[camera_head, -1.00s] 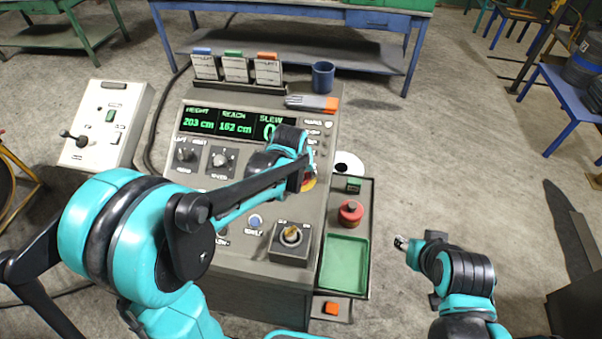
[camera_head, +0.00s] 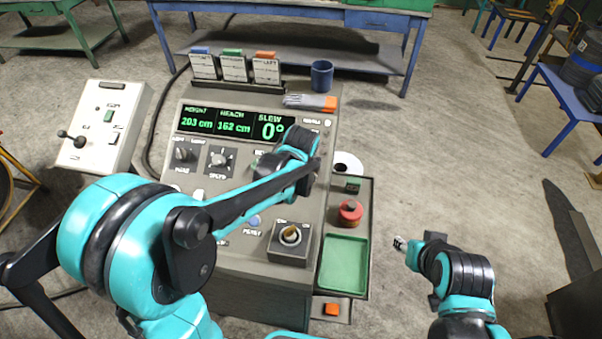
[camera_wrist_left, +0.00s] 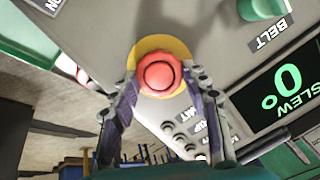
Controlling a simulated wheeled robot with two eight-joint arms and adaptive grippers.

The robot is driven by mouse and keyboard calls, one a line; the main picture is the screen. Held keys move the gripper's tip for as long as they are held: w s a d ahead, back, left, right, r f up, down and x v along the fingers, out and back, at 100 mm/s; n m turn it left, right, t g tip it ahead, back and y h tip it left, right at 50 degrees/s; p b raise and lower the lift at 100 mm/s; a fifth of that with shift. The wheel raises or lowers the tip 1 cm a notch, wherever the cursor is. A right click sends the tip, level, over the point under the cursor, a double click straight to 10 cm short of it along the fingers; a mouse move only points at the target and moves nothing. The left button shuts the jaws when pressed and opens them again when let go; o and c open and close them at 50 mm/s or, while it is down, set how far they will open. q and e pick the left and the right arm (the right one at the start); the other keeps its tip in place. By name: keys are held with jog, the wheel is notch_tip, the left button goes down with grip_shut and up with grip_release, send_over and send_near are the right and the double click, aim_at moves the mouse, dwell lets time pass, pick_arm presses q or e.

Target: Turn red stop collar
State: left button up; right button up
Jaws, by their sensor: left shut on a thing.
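The red stop collar (camera_wrist_left: 160,75) is a round red knob on a yellow disc (camera_wrist_left: 147,46) on the grey panel, seen in the left wrist view. My left gripper (camera_wrist_left: 160,82) has one finger on each side of the knob and is shut on it. In the head view my left gripper (camera_head: 311,180) reaches the right side of the console, and the arm hides the knob. My right gripper (camera_head: 400,243) hangs over the floor right of the console, away from it; its finger opening is too small to judge.
The console display (camera_head: 235,124) reads slew 0°. A key switch (camera_head: 290,235) sits below my left gripper. A side shelf holds a red cylinder (camera_head: 350,212) and a green tray (camera_head: 344,264). A blue cup (camera_head: 322,75) stands at the back.

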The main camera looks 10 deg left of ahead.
pick_arm(q)
jog(key=shift+f+m, duration=0.1)
jog(key=shift+m, duration=0.7)
jog(key=o, duration=1.2)
jog(key=shift+c, duration=0.2)
jog(key=v, duration=1.2)
jog(key=shift+d, duration=0.2)
jog(key=shift+s, duration=0.1)
